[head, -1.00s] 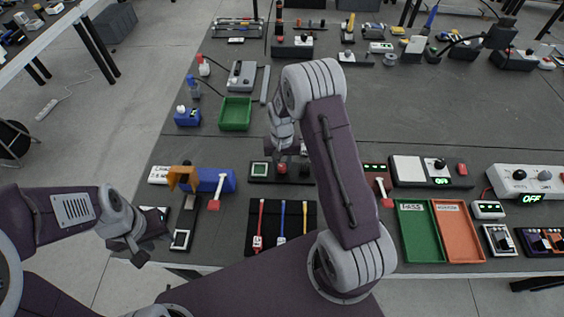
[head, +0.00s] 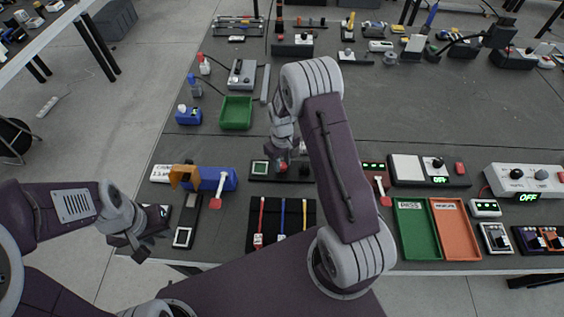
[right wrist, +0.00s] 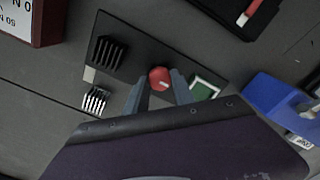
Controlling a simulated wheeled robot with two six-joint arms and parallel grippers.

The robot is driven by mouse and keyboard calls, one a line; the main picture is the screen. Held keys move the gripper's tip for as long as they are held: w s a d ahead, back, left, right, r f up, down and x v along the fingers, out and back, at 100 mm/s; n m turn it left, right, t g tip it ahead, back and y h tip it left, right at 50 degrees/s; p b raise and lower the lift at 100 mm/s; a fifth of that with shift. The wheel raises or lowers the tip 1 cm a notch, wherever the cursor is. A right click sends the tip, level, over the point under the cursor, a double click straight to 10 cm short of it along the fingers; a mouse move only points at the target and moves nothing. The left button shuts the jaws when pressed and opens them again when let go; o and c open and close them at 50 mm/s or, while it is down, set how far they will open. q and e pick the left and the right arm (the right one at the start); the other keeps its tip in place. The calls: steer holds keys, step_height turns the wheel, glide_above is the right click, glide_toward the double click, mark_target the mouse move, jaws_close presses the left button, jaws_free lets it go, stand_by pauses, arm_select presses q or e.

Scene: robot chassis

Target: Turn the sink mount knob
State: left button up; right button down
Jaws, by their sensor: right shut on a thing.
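The red knob (right wrist: 160,78) is on a black panel (right wrist: 121,53) with dark heat-sink fins and a small green screen; a pale line marks its top. My right gripper (right wrist: 162,88) comes down over the panel, its two fingers on either side of the knob, shut on it. In the head view the knob (head: 282,167) shows just below my right gripper (head: 284,156), with the panel (head: 262,178) partly hidden by my arm. My left gripper (head: 149,246) is apart at the table's front left edge, fingers spread and empty.
A blue block with an orange part (head: 218,179) stands left of the panel. A dark mat with several coloured tools (head: 282,222) lies in front. Green (head: 417,230) and orange (head: 456,230) trays are at the right.

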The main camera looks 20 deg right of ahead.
mark_target(282, 165)
steer(key=shift+w+r, duration=0.1)
steer(key=shift+w, duration=0.05)
steer(key=c, duration=1.1)
jaws_free()
steer(key=shift+o, duration=0.2)
step_height(282, 165, up, 9)
